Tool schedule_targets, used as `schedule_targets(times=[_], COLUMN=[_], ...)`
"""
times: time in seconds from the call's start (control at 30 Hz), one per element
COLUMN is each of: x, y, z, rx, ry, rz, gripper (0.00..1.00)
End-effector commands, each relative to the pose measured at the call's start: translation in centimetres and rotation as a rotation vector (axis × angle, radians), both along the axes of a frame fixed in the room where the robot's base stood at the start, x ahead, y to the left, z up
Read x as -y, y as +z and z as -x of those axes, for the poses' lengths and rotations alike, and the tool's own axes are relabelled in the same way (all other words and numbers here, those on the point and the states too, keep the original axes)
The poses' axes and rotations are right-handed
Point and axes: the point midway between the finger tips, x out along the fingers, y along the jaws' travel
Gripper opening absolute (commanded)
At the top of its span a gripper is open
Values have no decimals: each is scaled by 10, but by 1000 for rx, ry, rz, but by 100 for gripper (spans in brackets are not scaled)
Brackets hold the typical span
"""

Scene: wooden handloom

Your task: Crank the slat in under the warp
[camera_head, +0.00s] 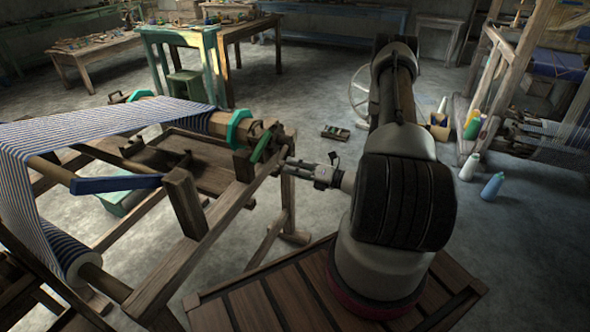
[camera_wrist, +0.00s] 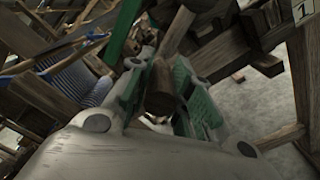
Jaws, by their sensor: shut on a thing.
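The blue-and-white striped warp (camera_head: 110,115) runs over the loom to a roller with green flanges (camera_head: 238,128) at its right end. A green crank arm (camera_head: 262,143) sits beside that roller end; a green bar (camera_wrist: 122,30) also shows in the wrist view. My gripper (camera_head: 288,166) is at the loom's right side, below the crank arm. In the wrist view, its green-padded fingers are shut on a wooden crank handle (camera_wrist: 163,85).
The loom's wooden side rail (camera_head: 215,225) and posts stand close to my gripper. Another loom frame (camera_head: 500,60) stands at the right, with thread cones (camera_head: 492,186) on the floor nearby. A green table (camera_head: 185,45) is behind.

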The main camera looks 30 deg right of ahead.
Motion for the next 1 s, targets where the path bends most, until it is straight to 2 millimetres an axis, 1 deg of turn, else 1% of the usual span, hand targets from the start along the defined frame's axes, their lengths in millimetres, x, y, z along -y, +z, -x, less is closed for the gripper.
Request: schedule_targets(times=[0.7, 1.0], x=[-5, -5], y=[32, 41], z=[4, 4], rx=[-203, -195], ry=[0, 0], rz=[-266, -263], gripper=[0, 0])
